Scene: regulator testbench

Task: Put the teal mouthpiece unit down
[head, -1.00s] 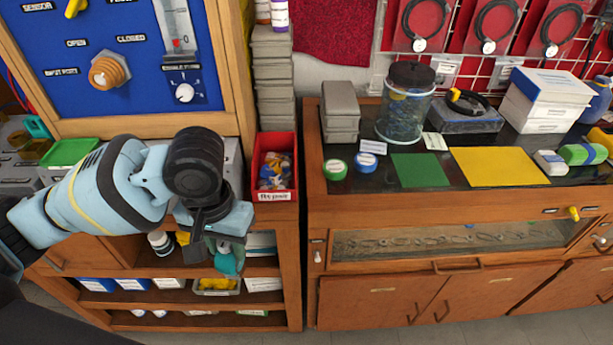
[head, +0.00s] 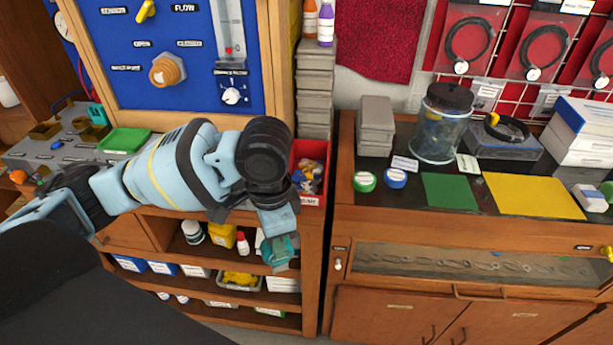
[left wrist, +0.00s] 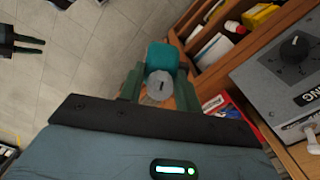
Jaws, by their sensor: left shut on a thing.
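My left gripper (head: 277,246) is shut on the teal mouthpiece unit (head: 279,251) and holds it in front of the shelf unit, below the level of its top. In the left wrist view the teal unit (left wrist: 162,57) sits between the two green fingers, with a round grey part (left wrist: 159,86) facing the camera. In the head view the wrist and fingers hide part of it. A dark gripper (left wrist: 34,44), which looks like my right one, shows over the floor at the left edge of the left wrist view, its two prongs apart and empty.
A red bin (head: 312,200) stands on the shelf unit's top, close behind my left wrist. On the wooden cabinet to the right lie a green mat (head: 449,191) and a yellow mat (head: 532,195), both bare. A clear jar (head: 440,135) and grey boxes (head: 376,127) stand behind.

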